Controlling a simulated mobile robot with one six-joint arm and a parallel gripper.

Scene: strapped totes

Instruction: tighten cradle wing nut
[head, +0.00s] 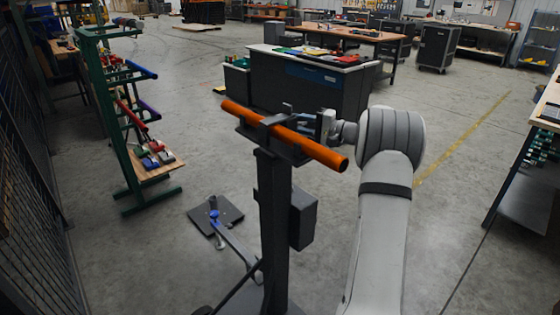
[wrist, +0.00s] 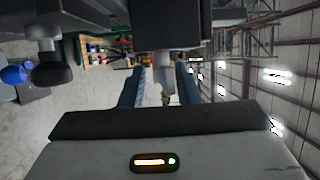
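An orange pipe (head: 240,113) lies across the dark cradle (head: 288,146) on top of a dark upright post (head: 275,220). My gripper (head: 314,126) is at the cradle's right side, just behind the pipe in the head view. In the wrist view my gripper (wrist: 163,82) has its two blue-grey fingers apart. A light grey stub (wrist: 164,65), perhaps the wing nut, hangs from the dark cradle part between them; thin gaps seem to show on both sides. The wings cannot be made out, and the head view hides the fingertips' contact.
A dark knob (wrist: 50,70) sits left of the fingers in the wrist view. A dark box (head: 303,218) is fixed to the post. A floor plate (head: 230,216) with a blue-topped piece lies left of it. A green rack (head: 125,120) stands left; a dark cabinet (head: 330,85) stands behind.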

